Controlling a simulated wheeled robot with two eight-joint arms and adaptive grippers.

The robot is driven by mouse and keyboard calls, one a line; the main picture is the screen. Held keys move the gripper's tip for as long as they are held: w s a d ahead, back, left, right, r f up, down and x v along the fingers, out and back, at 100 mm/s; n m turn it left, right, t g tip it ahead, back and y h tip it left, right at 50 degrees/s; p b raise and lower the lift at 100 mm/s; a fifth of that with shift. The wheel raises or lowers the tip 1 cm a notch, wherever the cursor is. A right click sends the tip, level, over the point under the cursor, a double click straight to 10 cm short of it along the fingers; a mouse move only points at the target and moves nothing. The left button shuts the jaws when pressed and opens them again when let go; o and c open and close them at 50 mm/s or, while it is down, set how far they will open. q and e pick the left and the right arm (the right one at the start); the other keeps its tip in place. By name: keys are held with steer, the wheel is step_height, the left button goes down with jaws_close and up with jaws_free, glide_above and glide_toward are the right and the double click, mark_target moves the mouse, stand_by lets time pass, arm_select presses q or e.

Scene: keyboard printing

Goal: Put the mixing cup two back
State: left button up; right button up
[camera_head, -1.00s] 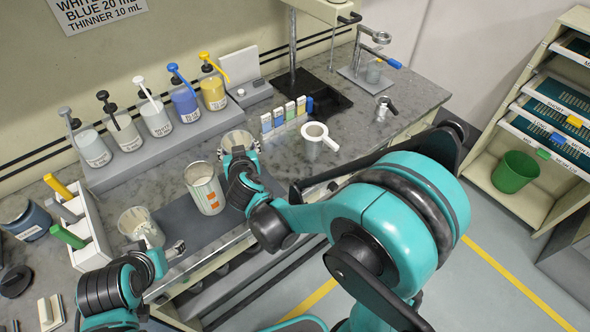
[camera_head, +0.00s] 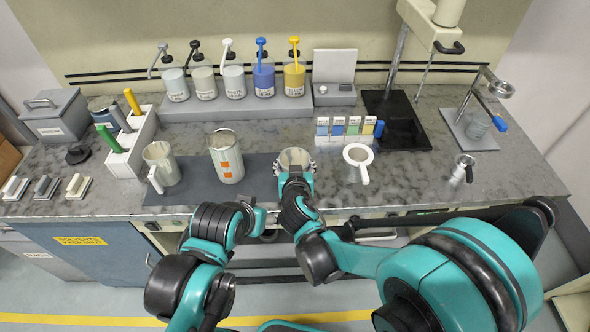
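Two pale mixing cups show. The left mixing cup (camera_head: 160,160) stands upright on the left of the dark mat, its handle toward the front. The right mixing cup (camera_head: 295,157) is upright at the mat's right end. My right gripper (camera_head: 296,179) has its teal fingers against the front and sides of that cup and appears shut on it; its lower part is hidden. I cannot read which cup is number two. My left gripper (camera_head: 256,217) is at the counter's front edge, apart from both cups; its fingertips are not clear.
A tin with orange labels (camera_head: 226,158) stands between the cups. A white ring-shaped strainer (camera_head: 358,156) lies right of the right cup. Pump bottles (camera_head: 232,80) line a grey shelf behind. A white marker holder (camera_head: 133,148) stands left. Bare counter shows on the right (camera_head: 420,175).

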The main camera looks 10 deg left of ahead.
steer(key=w+a+f, duration=0.1)
steer(key=w, duration=0.1)
steer(key=w+a+f+b, duration=0.1)
steer(key=w+f, duration=0.1)
steer(key=w, duration=0.1)
steer(key=w+a+f+b, duration=0.1)
steer(key=w+a+f, duration=0.1)
steer(key=shift+w+f, duration=0.2)
steer(key=shift+w, duration=0.15)
step_height(320, 180, down, 3)
steer(key=shift+f+b, duration=0.2)
steer(key=shift+b, duration=0.7)
steer(key=shift+f, duration=0.25)
steer(key=shift+f, duration=0.1)
steer(key=o, duration=1.8)
